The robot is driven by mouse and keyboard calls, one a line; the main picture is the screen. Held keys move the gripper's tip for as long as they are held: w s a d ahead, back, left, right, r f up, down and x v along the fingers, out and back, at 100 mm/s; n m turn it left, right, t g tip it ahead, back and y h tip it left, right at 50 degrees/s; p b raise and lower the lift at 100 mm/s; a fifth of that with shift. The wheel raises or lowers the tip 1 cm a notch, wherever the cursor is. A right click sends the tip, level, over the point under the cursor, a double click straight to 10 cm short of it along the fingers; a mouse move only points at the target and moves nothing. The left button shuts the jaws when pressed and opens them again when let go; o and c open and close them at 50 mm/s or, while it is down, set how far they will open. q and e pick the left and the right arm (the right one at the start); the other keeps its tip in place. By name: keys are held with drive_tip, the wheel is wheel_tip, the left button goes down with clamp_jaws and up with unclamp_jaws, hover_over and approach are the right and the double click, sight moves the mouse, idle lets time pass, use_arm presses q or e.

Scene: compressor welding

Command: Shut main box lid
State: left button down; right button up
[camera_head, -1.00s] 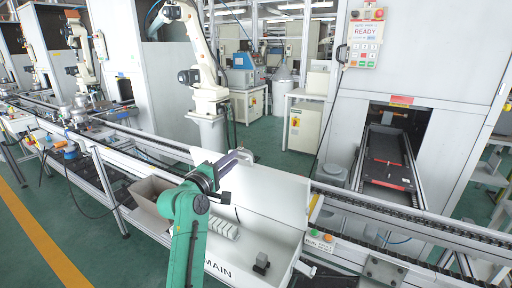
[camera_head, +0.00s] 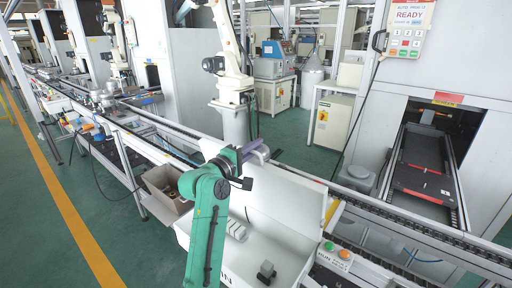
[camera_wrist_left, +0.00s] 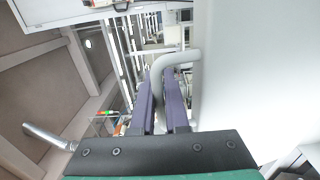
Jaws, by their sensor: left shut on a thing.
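The main box (camera_head: 235,262) is a white bin at the bottom middle of the head view, its front label partly hidden by my arm. Its white lid (camera_head: 290,205) stands raised at the back. My left gripper (camera_head: 257,151) is at the lid's top edge. In the left wrist view, the purple fingers of my left gripper (camera_wrist_left: 165,88) are shut on a grey curved handle (camera_wrist_left: 178,58) beside the white lid surface (camera_wrist_left: 240,70). A small dark-and-grey block (camera_head: 266,272) and light grey pieces (camera_head: 237,230) are in the box. My right gripper is not in view.
An open grey-beige bin (camera_head: 165,190) stands left of the box. A conveyor rail (camera_head: 400,232) runs behind the lid. A button panel (camera_head: 334,255) with green and orange buttons is right of the box. A control pendant (camera_head: 408,25) hangs at upper right.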

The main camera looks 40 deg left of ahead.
use_arm(q)
drive_tip(key=shift+w, duration=0.1)
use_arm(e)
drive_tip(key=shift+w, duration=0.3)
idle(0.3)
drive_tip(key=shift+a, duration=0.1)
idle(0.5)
use_arm(q)
drive_tip(key=shift+f+b, duration=0.2)
drive_tip(key=shift+b, duration=0.2)
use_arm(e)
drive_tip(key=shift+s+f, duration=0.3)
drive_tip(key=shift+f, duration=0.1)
